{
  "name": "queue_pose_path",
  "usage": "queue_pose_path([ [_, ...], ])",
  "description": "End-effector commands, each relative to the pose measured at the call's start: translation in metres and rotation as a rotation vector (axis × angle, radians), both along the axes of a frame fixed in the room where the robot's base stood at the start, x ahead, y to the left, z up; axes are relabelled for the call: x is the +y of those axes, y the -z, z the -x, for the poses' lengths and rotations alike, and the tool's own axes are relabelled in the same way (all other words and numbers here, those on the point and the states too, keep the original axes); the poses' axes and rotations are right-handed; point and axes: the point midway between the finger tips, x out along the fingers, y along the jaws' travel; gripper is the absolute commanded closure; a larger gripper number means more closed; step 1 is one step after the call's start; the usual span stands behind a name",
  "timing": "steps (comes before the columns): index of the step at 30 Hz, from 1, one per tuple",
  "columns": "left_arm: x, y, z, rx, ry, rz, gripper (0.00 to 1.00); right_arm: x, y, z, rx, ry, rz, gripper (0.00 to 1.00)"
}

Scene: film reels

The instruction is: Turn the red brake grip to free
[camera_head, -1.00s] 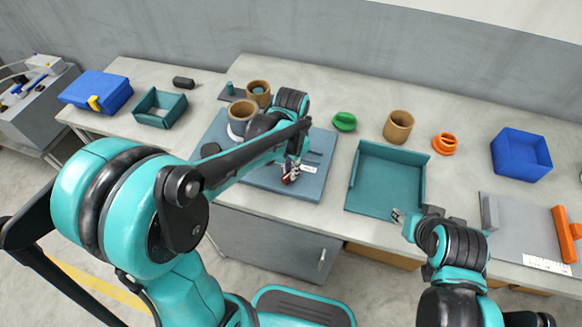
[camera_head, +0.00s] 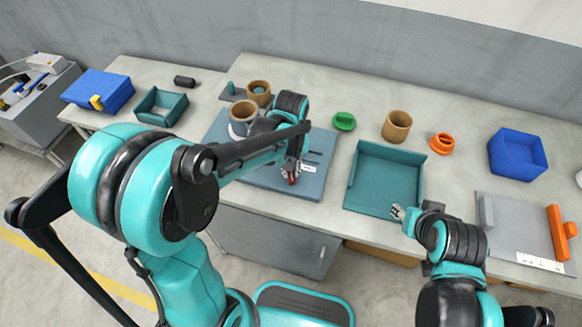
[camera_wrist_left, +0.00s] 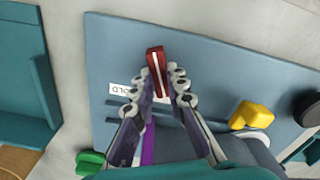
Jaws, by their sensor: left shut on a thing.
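The red brake grip (camera_wrist_left: 156,62) has a white line along its top and stands on a blue-grey panel (camera_wrist_left: 220,52). In the wrist view its line is nearly upright in the picture, tilted slightly. My left gripper (camera_wrist_left: 165,82) is shut on it, one finger on each side. A white label (camera_wrist_left: 122,89) beside the grip is partly hidden by a finger; its letters seem to end in "OLD". In the head view the red grip (camera_head: 292,180) shows small under my left gripper (camera_head: 291,173). My right gripper (camera_head: 400,212) is by the teal tray's front edge; its jaw state is unclear.
On the panel a yellow knob (camera_wrist_left: 255,115) and a dark round knob (camera_wrist_left: 309,108) are near the gripper. A teal tray (camera_head: 386,210) lies right of the panel. A green piece (camera_head: 344,122) and brown cylinder (camera_head: 397,126) stand behind. A blue bin (camera_head: 517,170) stands right.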

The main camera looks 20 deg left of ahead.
Motion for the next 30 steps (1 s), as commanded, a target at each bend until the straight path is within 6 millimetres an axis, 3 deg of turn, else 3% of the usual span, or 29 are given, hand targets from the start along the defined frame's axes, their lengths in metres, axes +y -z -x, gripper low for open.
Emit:
queue_pose_path([
  [13,-0.0001,0.0,0.0004,0.001,-0.294,0.0,1.0,0.0,-0.0044,0.0,0.0,0.0,0.0,0.6],
  [30,-0.0002,0.0003,0.0005,0.001,-0.37,0.0,1.0,0.0,-0.0052,0.0,0.0,0.0,0.0,0.6],
])
